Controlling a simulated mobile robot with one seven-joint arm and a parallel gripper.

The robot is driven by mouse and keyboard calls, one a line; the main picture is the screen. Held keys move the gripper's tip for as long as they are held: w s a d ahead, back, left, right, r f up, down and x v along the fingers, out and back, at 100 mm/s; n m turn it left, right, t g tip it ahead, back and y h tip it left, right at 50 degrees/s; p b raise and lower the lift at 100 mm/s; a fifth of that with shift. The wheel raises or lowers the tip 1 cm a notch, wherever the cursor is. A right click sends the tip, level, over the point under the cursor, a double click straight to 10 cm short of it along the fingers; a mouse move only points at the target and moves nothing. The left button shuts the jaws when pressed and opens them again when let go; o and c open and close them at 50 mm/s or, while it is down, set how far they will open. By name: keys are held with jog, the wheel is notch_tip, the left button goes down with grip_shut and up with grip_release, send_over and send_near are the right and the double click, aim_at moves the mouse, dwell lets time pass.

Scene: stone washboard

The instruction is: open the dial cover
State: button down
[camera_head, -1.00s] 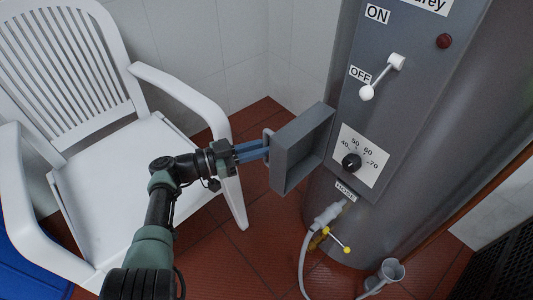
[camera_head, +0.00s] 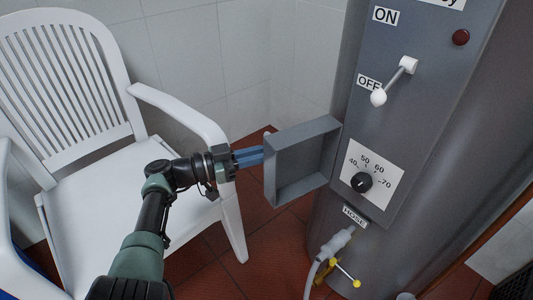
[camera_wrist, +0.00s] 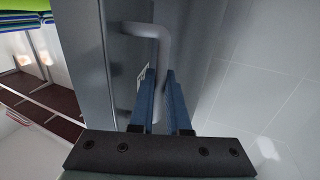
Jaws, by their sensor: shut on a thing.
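The dial cover (camera_head: 306,163) is a grey shallow box, swung out to the left of the boiler's panel with its hollow inside facing the camera. The dial (camera_head: 361,183), a black knob on a white plate numbered 40 to 70, is uncovered. My gripper (camera_head: 262,154) has blue fingers and is at the cover's outer left side. In the wrist view my gripper (camera_wrist: 162,95) is shut on the cover's grey bent handle (camera_wrist: 150,32), which passes between the fingers. In the head view the handle is mostly hidden behind the fingers and cover.
The grey boiler (camera_head: 440,170) stands at right, with a white-knobbed lever (camera_head: 393,82) and a red light (camera_head: 460,37). A hose fitting (camera_head: 336,243) and yellow-ended valve (camera_head: 345,272) are below. A white plastic chair (camera_head: 120,190) stands close beside my arm at left.

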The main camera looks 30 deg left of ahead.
jog(key=c, duration=1.2)
grip_release()
jog(key=shift+o, duration=0.2)
jog(key=shift+s+a, duration=0.1)
jog(key=v, duration=1.2)
jog(key=shift+s+a+b, duration=0.25)
jog(key=shift+s+b, duration=0.05)
